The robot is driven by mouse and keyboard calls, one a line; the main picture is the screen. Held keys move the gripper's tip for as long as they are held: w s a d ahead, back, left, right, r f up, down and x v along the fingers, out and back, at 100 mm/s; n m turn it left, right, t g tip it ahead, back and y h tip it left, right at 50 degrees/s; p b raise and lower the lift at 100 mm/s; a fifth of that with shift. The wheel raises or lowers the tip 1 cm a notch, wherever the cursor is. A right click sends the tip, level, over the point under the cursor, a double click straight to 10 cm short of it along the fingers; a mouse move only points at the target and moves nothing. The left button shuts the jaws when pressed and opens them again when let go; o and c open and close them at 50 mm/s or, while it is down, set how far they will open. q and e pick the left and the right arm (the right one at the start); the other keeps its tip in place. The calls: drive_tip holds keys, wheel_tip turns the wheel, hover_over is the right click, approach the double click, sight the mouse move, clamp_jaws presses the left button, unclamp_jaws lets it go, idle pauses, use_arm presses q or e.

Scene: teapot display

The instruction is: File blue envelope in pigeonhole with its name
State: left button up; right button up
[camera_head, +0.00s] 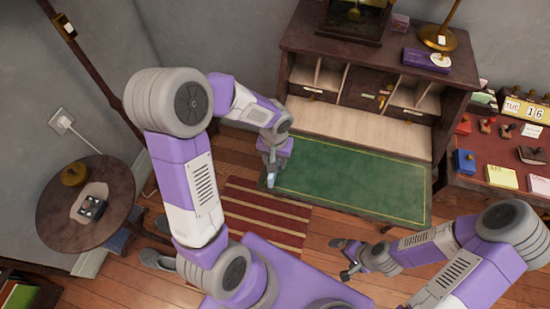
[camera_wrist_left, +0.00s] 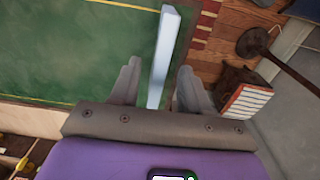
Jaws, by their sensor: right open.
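The pale blue envelope (camera_head: 271,182) is at the left end of the green desk mat (camera_head: 350,180), under my left gripper (camera_head: 270,172). In the left wrist view the envelope (camera_wrist_left: 166,45) shows as a narrow, nearly edge-on strip. It lies between the two fingers of my left gripper (camera_wrist_left: 158,85), with a gap visible on each side. I cannot tell whether the envelope rests on the desk. The pigeonholes (camera_head: 365,90) are at the back of the wooden desk; their name labels are too small to read. My right gripper (camera_head: 343,259) is open and empty, in front of the desk.
A round side table (camera_head: 120,190) stands at left. A red-topped table (camera_head: 478,172) at right holds a calendar (camera_head: 525,108), stamps and notepads. A purple box (camera_head: 425,60) and a lamp (camera_head: 445,38) stand on the desk's top. The mat's middle is clear.

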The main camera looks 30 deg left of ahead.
use_arm(q)
drive_tip(key=shift+r, duration=0.1)
wheel_tip(320, 180, up, 7)
drive_tip(key=p, duration=0.2)
drive_tip(key=shift+r+p, duration=0.2)
drive_tip(key=shift+p, duration=0.1)
drive_tip(key=shift+s+f, duration=0.1)
idle(0.5)
